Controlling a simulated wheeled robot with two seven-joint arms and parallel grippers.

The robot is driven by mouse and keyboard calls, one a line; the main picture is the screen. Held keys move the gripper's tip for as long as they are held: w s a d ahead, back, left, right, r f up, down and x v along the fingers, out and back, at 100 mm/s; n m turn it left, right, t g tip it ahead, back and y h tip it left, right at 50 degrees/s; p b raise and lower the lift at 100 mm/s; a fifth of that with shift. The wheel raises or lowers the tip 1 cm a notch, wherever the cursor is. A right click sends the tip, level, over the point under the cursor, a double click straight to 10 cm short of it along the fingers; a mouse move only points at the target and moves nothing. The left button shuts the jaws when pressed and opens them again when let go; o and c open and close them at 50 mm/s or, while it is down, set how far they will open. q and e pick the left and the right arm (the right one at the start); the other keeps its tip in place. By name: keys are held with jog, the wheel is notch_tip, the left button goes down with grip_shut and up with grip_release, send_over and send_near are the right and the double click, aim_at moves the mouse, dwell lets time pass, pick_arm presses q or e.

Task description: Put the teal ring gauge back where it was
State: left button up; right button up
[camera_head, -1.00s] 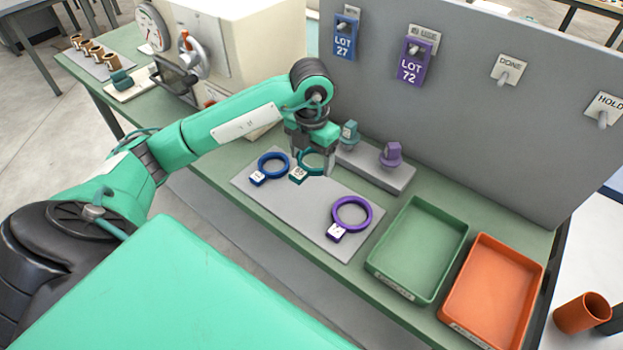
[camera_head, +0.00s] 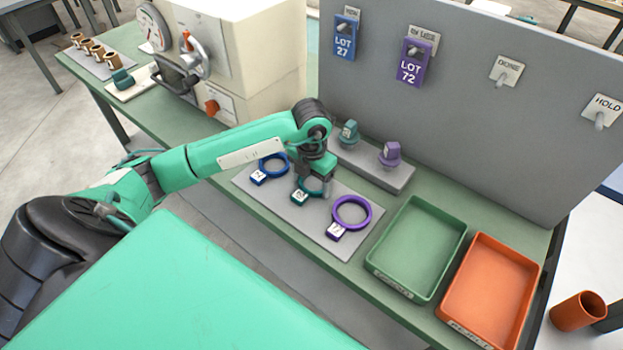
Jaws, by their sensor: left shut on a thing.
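The teal ring gauge (camera_head: 300,196) is at the middle of the grey mat (camera_head: 290,217), between a blue ring gauge (camera_head: 272,166) and a purple ring gauge (camera_head: 351,212). My left gripper (camera_head: 313,188) comes down over it from above and is shut on it. The gripper hides much of the ring; its square tag shows at the front left. I cannot tell whether the ring touches the mat. My right gripper is not in view.
A teal plug (camera_head: 348,133) and a purple plug (camera_head: 390,153) stand on a grey block (camera_head: 373,171) behind the mat. A green tray (camera_head: 417,246) and an orange tray (camera_head: 492,291) stand to the right. A grey panel (camera_head: 470,130) with hanging tags rises behind.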

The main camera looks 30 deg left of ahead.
pick_arm(q)
jog(key=o, duration=1.1)
jog(key=shift+f, duration=0.1)
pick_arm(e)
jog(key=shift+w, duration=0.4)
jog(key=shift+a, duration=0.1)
